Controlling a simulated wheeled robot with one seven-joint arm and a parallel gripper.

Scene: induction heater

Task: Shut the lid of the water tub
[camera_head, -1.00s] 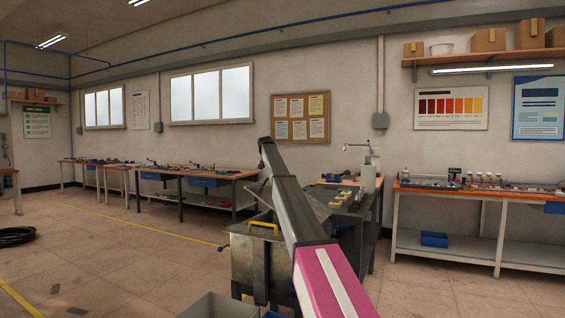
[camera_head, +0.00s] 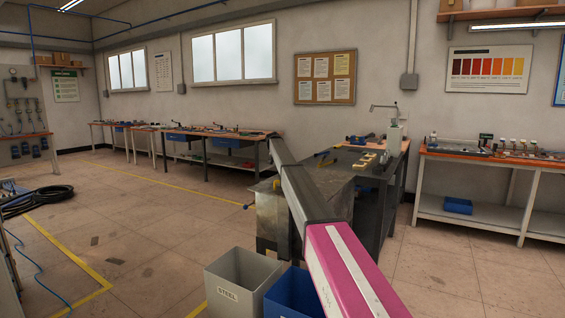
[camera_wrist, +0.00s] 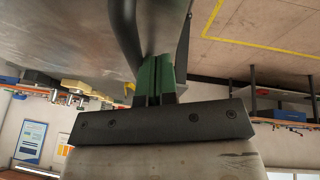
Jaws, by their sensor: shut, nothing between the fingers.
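The water tub (camera_head: 270,215) is a grey metal box at the centre of the head view, partly behind my arm. Its lid cannot be clearly told apart there, and my arm hides much of its top. In the wrist view my gripper (camera_wrist: 157,65) has its green fingers together, with nothing between them. A broad grey metal sheet (camera_wrist: 60,30), apparently part of the tub or its lid, fills the upper left. A dark curved bar (camera_wrist: 125,35) runs close beside the fingers; contact cannot be told. My gripper is hidden in the head view.
A grey bin marked STEEL (camera_head: 240,286) and a blue bin (camera_head: 292,293) stand before the tub. A dark bench (camera_head: 375,165) adjoins it at right. Open floor lies left, with yellow lines and a coiled black hose (camera_head: 40,200).

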